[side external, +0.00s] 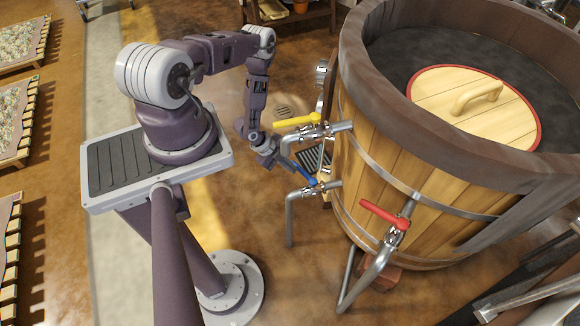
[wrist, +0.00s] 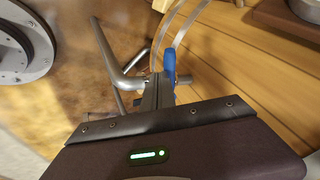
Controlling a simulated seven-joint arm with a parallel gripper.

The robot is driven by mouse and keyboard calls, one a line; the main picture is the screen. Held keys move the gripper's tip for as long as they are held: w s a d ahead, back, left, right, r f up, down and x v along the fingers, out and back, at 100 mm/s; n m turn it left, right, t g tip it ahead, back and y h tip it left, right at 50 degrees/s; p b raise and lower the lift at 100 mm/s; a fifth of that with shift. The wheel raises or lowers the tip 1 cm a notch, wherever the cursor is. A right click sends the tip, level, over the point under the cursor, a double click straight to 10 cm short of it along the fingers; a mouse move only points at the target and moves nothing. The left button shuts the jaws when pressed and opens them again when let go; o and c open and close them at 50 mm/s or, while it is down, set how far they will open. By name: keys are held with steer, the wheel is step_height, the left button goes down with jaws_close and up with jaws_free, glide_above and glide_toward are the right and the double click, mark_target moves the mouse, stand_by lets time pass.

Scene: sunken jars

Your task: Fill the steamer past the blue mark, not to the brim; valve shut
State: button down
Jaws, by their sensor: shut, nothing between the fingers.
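The steamer is a large wooden tub (side external: 440,195) with metal hoops at the right. Three pipes with lever valves join its side: a yellow lever (side external: 297,120) on top, a blue lever (side external: 304,174) below it, and a red lever (side external: 384,215) nearer the camera. The blue lever slants down to the right; in the wrist view it stands up (wrist: 169,66) just past my fingertips. My gripper (side external: 286,165) is shut and empty beside the blue lever; I cannot tell whether they touch. It also shows in the wrist view (wrist: 158,92). I see no blue mark or clear water level.
A round wooden lid (side external: 478,105) with a red edge lies inside the tub's dark rim. A round gauge (side external: 321,72) sits at the tub's left side. Bent grey pipes (side external: 290,215) run down to the floor. Open brown floor lies between my base and the tub.

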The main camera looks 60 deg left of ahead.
mark_target(295, 164)
steer(key=w+m, duration=0.1)
steer(key=a+m+h, duration=0.1)
steer(key=w+m+g, duration=0.1)
steer(key=shift+w+a+m+h, duration=0.25)
steer(key=shift+w+m+h, duration=0.05)
steer(key=shift+w+h, duration=0.1)
steer(key=shift+w+a, duration=0.1)
steer(key=shift+w, duration=0.2)
